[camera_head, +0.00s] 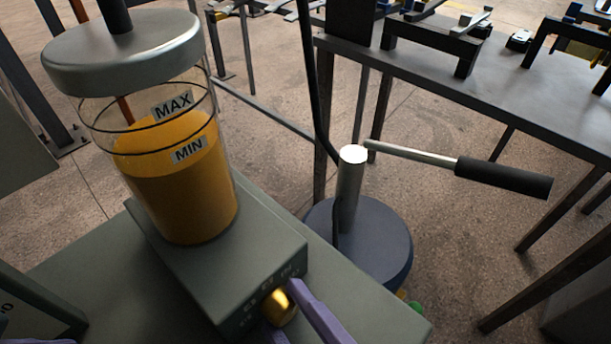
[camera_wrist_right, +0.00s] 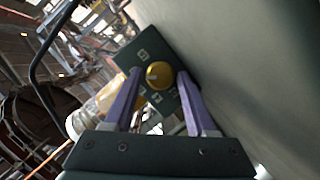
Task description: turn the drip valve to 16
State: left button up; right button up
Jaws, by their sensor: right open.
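The drip valve is a brass knob (camera_head: 281,307) on the front face of a grey-green block (camera_head: 270,240) under an oil reservoir. The knob shows face-on in the right wrist view (camera_wrist_right: 159,75), with small pale marks around it on the dark face, too blurred to read. My right gripper (camera_head: 279,304) is open, its two purple fingers on either side of the knob; whether they touch it cannot be told. In the head view one finger partly hides the knob. Small purple parts at the bottom left edge may belong to my left gripper; its jaws are not clear.
The glass reservoir (camera_head: 185,180) holds amber oil between its MAX and MIN labels and has a metal lid (camera_head: 125,50). A post on a round base (camera_head: 385,245) carries a black-handled lever (camera_head: 505,178) to the right. A dark table (camera_head: 480,75) with racks stands behind.

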grip_shut()
dwell(0.3)
jog(key=shift+r, duration=0.1)
jog(key=shift+m+p, duration=0.3)
jog(key=shift+p, duration=0.25)
jog(key=shift+w+d+r+m+g+p, duration=0.1)
jog(key=shift+r+m+g+p, duration=0.05)
jog(key=shift+m+g+p, duration=0.55)
jog(key=shift+m+y+p, duration=0.4)
jog(key=shift+m+p, duration=0.15)
jog(key=shift+m, duration=0.25)
jog(key=shift+d+m+g, duration=0.1)
jog(key=shift+m+g, duration=0.5)
jog(key=shift+y, duration=0.3)
